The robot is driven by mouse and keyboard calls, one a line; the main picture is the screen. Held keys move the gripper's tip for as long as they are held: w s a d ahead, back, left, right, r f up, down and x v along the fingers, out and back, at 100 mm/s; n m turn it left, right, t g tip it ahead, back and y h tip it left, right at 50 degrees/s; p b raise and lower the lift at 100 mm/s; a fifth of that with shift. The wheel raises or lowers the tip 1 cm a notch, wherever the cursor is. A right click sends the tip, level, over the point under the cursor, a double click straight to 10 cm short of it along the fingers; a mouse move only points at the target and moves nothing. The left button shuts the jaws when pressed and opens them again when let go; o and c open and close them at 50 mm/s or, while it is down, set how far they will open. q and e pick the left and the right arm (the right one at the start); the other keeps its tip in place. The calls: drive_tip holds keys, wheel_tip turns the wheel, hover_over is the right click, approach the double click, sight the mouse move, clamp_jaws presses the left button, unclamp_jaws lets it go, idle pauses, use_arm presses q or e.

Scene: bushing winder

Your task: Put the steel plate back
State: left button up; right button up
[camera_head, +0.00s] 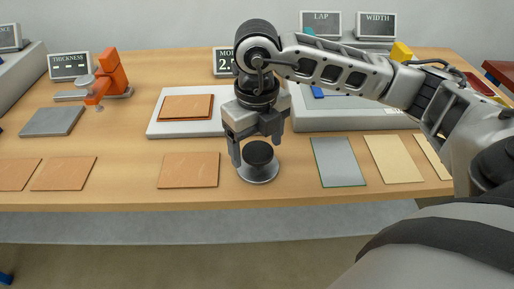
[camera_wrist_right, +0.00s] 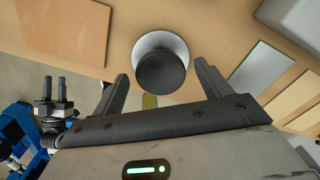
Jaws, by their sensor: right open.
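A round steel plate with a black knob (camera_head: 258,165) stands on the wooden table near its front edge. It also shows in the right wrist view (camera_wrist_right: 160,68). My right gripper (camera_head: 257,150) is open just above it, with one finger on each side of the knob and visible gaps. A flat grey plate (camera_head: 338,162) with a green edge lies to its right. A darker grey plate (camera_head: 52,121) lies at the left. Which one is the task's plate is unclear. My left gripper (camera_wrist_right: 53,90) appears in the right wrist view, fingers apart and empty.
Copper-coloured sheets (camera_head: 189,170) lie along the front, and one (camera_head: 186,107) is on a white scale (camera_head: 160,125). Tan sheets (camera_head: 393,158) lie at right. An orange gauge (camera_head: 108,78) stands at back left. A grey machine bed (camera_head: 345,118) is behind the gripper.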

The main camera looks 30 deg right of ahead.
sight(257, 151)
use_arm(q)
drive_tip(key=shift+s+f, duration=0.15)
drive_tip(key=shift+f, duration=0.05)
use_arm(e)
wheel_tip(257, 151, up, 10)
drive_tip(key=shift+r, duration=0.15)
use_arm(q)
drive_tip(key=shift+f, duration=0.1)
drive_tip(key=shift+s, duration=0.1)
use_arm(e)
drive_tip(key=shift+s, duration=0.1)
